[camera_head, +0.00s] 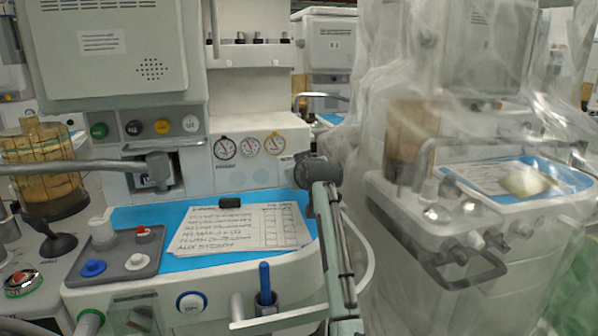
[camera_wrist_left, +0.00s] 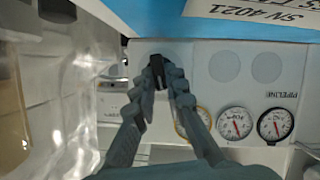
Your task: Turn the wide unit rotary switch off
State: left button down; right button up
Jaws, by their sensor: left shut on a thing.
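The wide unit's rotary switch (camera_wrist_left: 157,70) is a small black knob on a pale round plate in the left wrist view. It sits on the white panel beside the gauges. My left gripper (camera_wrist_left: 162,88) is shut on this knob, with one fingertip on each side. In the head view my left gripper (camera_head: 305,162) is at the panel's right end, right of the gauges, and it hides the switch there. The switch's exact setting cannot be read. My right gripper is not in view.
Three round gauges (camera_head: 250,147) stand left of the gripper. Below them a blue worktop (camera_head: 195,262) holds a paper checklist (camera_head: 245,228) and a grey tray with knobs (camera_head: 120,262). A second cart under clear plastic sheeting (camera_head: 470,120) stands close on the right.

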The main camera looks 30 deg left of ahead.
pick_arm(q)
jog(key=shift+s+a+n+t+h, duration=0.15)
jog(key=shift+n+t+h, duration=0.15)
jog(key=shift+n+t, duration=0.35)
jog(key=shift+s+a+n+t+h, duration=0.1)
jog(key=shift+n+t+h, duration=0.25)
jog(key=shift+n, duration=0.5)
jog(key=shift+w, duration=0.1)
jog(key=c, duration=1.6)
grip_release()
jog(key=shift+w+f, duration=0.1)
jog(key=shift+f, duration=0.05)
jog(key=shift+o, duration=0.2)
jog(key=v, duration=1.2)
jog(key=shift+d+f, duration=0.1)
